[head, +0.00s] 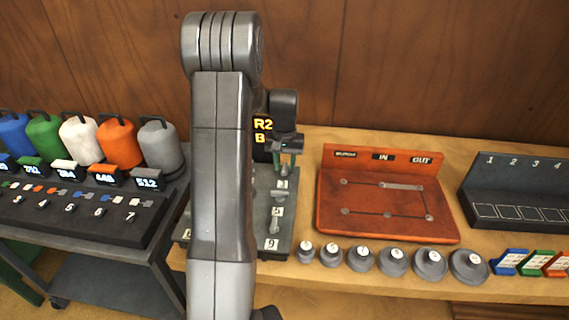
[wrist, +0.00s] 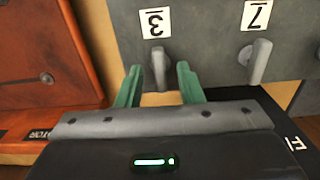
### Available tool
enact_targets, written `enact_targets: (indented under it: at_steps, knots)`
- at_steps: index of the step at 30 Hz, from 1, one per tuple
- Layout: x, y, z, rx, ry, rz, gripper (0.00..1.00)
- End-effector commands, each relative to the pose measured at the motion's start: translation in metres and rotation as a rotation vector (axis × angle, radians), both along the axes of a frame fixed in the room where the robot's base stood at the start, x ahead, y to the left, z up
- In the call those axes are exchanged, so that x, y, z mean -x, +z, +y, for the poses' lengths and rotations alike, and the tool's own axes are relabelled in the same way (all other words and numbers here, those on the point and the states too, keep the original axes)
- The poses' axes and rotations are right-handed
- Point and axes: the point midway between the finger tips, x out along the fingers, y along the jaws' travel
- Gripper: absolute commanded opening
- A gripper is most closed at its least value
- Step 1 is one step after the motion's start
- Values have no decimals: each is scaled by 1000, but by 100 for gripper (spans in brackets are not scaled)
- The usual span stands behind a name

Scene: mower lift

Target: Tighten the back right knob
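A grey panel (head: 287,231) with numbered grey knobs stands mostly behind my arm in the head view. In the wrist view, a knob by the label 3 (wrist: 159,69) shows between the two green fingertips of my gripper (wrist: 160,84). A gap shows on each side of that knob. A second knob by the label 7 (wrist: 260,61) is to the right. In the head view my gripper (head: 287,166) points down over the back right of the panel, open. Other knobs show near the label 5 (head: 277,211) and label 9 (head: 272,244). My arm hides the panel's left part.
A dark display (head: 263,132) with yellow letters stands behind the panel. A red board (head: 380,212) is close on the right, with several grey weights (head: 396,262) in front. A dark numbered rack (head: 505,190) is farther right. Coloured canisters (head: 117,143) stand left.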

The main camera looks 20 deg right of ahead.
Motion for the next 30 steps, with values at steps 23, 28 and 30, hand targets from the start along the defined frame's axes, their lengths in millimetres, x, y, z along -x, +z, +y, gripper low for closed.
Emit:
enact_targets:
  at_steps: [23, 28, 30]
  knots:
    - [-1, 116, 0, 2, 0, -3, 34]
    - [0, 134, 0, 1, 0, -1, 34]
    - [0, 137, 0, 1, 0, -1, 34]
